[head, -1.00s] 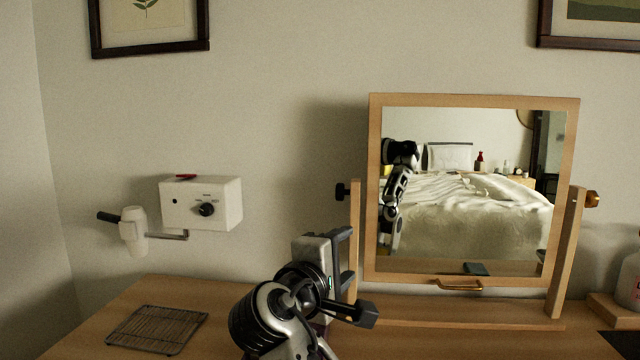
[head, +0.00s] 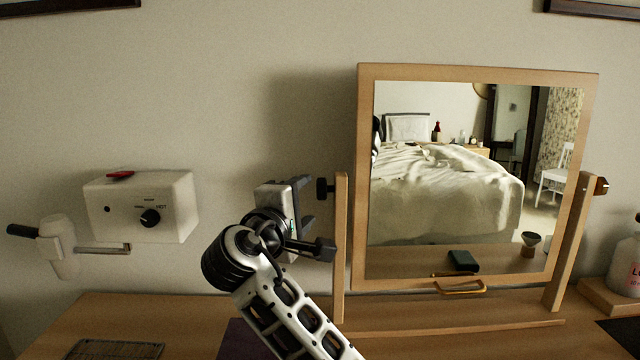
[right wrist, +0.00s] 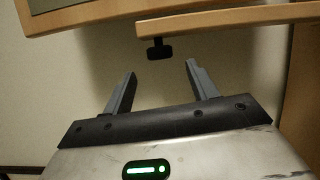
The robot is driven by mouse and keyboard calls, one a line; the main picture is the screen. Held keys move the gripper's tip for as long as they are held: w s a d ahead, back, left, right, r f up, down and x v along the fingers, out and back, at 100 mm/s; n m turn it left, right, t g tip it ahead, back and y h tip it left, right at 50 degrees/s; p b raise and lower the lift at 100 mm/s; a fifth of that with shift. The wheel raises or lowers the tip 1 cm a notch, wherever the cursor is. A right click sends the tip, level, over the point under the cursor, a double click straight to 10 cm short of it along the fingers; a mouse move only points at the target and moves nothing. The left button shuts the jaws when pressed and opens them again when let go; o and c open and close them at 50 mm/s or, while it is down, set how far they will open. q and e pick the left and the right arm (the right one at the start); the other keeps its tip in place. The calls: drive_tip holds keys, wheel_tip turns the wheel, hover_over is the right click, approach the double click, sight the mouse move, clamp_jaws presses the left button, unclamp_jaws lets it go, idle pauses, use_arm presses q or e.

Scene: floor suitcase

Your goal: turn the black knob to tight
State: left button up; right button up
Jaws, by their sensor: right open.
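The black knob (head: 325,188) sticks out to the left from the left wooden post of the tilting mirror (head: 590,130). In the right wrist view the knob (right wrist: 159,48) lies just beyond the fingertips, roughly midway between them. My right gripper (head: 316,214) is just left of the post, close to the knob and slightly below it in the head view. Its fingers are apart and empty in the right wrist view (right wrist: 161,72), and neither appears to touch the knob. My left gripper is not in view.
A brass knob (head: 601,185) is on the right post. A white wall box (head: 165,190) with its own black dial and a hair dryer (head: 60,248) is at left. A wire rack (head: 115,350) lies on the wooden table (head: 200,312). A bottle (head: 628,262) stands far right.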

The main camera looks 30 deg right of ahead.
sight(320, 189)
drive_tip(key=p+x, duration=0.1)
drive_tip(key=x, duration=0.6)
drive_tip(key=shift+w+d+r, duration=0.1)
drive_tip(key=shift+w+d, duration=0.1)
drive_tip(key=shift+w+d+p, duration=0.3)
drive_tip(key=shift+d, duration=0.05)
